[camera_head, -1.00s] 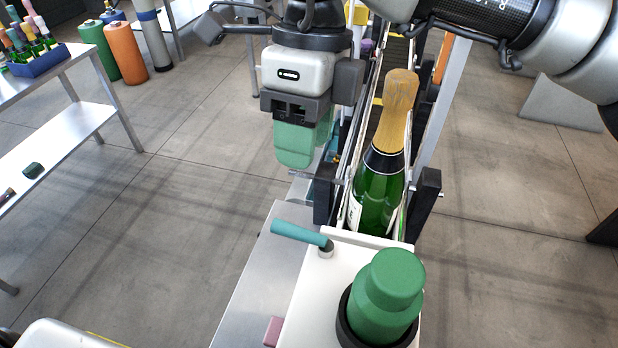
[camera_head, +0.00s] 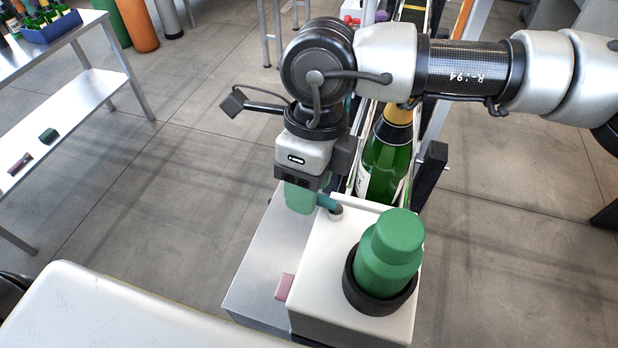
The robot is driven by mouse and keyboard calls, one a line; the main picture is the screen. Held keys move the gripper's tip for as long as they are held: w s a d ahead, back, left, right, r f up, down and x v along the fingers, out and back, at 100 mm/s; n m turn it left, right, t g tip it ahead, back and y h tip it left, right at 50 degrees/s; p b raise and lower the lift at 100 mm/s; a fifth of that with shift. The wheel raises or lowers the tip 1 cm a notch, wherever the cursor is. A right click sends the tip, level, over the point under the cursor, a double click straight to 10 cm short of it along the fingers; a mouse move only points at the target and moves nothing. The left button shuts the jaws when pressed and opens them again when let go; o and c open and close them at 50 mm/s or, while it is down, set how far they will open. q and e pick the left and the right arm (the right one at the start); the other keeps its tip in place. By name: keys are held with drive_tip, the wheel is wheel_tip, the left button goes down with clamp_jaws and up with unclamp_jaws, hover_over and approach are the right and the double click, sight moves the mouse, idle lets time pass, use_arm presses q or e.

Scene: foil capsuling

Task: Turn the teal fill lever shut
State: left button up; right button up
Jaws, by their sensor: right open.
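The teal fill lever (camera_head: 328,203) sticks out to the left from its pivot on the top rear edge of the white machine box (camera_head: 312,260). My right gripper (camera_head: 300,198) points down at the lever's outer end, and its green finger pads hide that end. The jaws are open. I cannot tell whether a pad touches the lever. My left gripper is not in view.
A green bottle-shaped part (camera_head: 391,252) stands in a black ring on the box. A pink block (camera_head: 284,287) sits at its left side. A gold-topped green bottle (camera_head: 383,165) stands in the conveyor behind. A steel shelf table (camera_head: 85,95) is far left.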

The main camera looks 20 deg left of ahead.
drive_tip(key=shift+c, duration=1.3)
clamp_jaws()
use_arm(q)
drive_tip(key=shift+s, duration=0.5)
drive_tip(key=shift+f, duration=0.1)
